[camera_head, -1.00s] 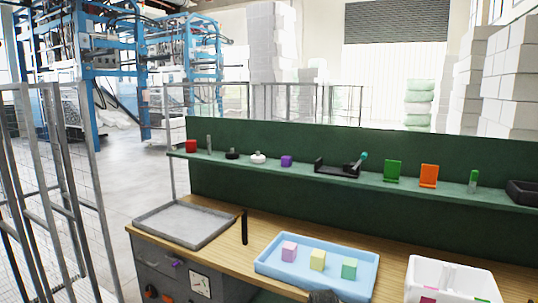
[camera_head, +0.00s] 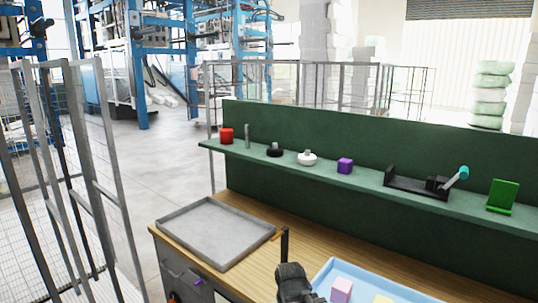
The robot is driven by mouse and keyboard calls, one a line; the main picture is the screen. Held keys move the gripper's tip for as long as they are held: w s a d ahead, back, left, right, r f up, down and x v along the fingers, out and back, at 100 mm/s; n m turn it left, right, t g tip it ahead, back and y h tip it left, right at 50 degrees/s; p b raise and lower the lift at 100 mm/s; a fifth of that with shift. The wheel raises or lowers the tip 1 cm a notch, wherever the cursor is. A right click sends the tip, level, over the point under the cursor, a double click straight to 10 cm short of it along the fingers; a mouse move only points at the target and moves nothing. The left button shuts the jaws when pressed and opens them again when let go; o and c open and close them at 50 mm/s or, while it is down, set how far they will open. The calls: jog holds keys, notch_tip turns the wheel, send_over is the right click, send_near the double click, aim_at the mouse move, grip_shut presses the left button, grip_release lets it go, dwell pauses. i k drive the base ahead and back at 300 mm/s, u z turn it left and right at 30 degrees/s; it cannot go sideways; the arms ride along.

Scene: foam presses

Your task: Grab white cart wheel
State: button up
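The white cart wheel (camera_head: 307,159) sits on the green shelf (camera_head: 330,172), between a black wheel-like piece (camera_head: 275,151) and a purple cube (camera_head: 345,166). It is round and white, with a small grey stub on top. A dark part of my arm end, my gripper (camera_head: 291,281), shows at the bottom edge in front of the table. It is well below and apart from the white wheel. Its fingers cannot be made out clearly.
A red piece (camera_head: 227,136), a grey pin (camera_head: 247,136), a black holder (camera_head: 417,184) and a green stand (camera_head: 502,197) share the shelf. Below are a grey tray (camera_head: 214,233), a black upright bar (camera_head: 284,245) and a blue tray (camera_head: 350,270) with cubes. Wire fencing (camera_head: 85,170) stands left.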

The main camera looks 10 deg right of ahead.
aim_at(307, 159)
jog(key=u, duration=0.55)
jog(key=i, duration=1)
jog(key=u, duration=0.6)
jog(key=k, duration=0.8)
jog(key=u, duration=0.2)
jog(key=i, duration=0.8)
